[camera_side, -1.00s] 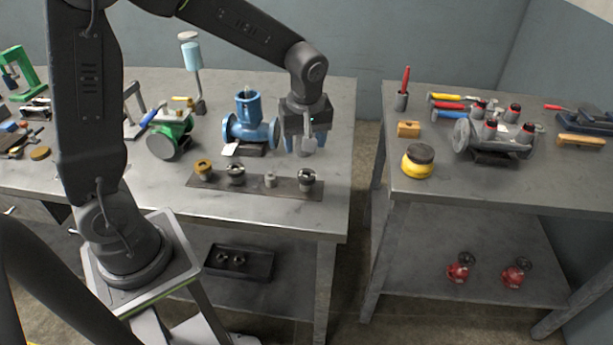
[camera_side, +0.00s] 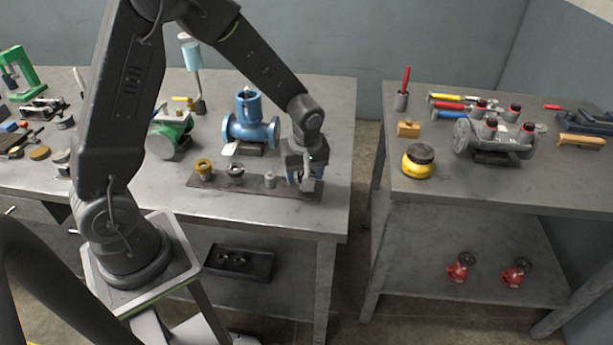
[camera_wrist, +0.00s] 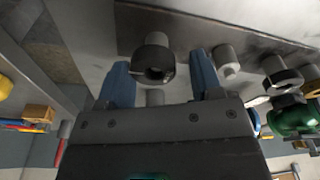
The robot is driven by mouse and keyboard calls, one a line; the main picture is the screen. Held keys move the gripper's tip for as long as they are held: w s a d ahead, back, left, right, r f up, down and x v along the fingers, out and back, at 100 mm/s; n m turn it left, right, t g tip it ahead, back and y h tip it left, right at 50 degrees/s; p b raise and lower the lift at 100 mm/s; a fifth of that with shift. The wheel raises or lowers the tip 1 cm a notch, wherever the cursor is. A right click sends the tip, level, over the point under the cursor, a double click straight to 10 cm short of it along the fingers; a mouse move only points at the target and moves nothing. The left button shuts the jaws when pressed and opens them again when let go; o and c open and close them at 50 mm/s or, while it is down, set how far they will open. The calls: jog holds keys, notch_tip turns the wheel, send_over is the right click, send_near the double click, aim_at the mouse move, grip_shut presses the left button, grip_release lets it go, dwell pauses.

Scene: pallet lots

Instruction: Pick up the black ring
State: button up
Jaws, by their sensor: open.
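The black ring (camera_wrist: 154,66) sits around a short pale post on the dark plate (camera_wrist: 190,28). In the wrist view it lies between the two blue fingers of my open gripper (camera_wrist: 161,64), with gaps visible on both sides. In the side view my gripper (camera_side: 304,184) is low over the right end of the plate (camera_side: 215,184) and hides the ring. Whether the fingers are level with the ring is hard to tell.
On the same plate stand a bare post (camera_side: 270,180), a silver-and-dark ring (camera_side: 236,170) and a brass ring (camera_side: 203,165). A blue valve body (camera_side: 249,125) stands behind. A second bench (camera_side: 450,195) is at right, across a gap.

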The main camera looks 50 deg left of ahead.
aim_at(300, 173)
jog(key=c, duration=0.7)
jog(key=shift+c, duration=0.2)
jog(key=shift+r, duration=0.55)
jog(key=r, duration=0.2)
jog(key=a+r, duration=0.1)
jog(key=shift+s+r, duration=0.25)
jog(key=shift+r, duration=0.15)
jog(key=s+a+r, duration=0.5)
jog(key=a+r, duration=0.1)
jog(key=a, duration=0.3)
jog(key=w+a+r, duration=0.1)
jog(key=a+r, duration=0.2)
jog(key=a, duration=0.1)
jog(key=w+a+r+m, duration=0.1)
jog(key=w+a+r, duration=0.1)
jog(key=a+r, duration=0.1)
jog(key=w+a+r+m, duration=0.1)
jog(key=a+r, duration=0.2)
jog(key=a, duration=0.2)
jog(key=shift+w+r, duration=0.1)
jog(key=shift+w, duration=0.05)
jog(key=shift+a+r+m, duration=0.3)
jog(key=shift+a, duration=0.05)
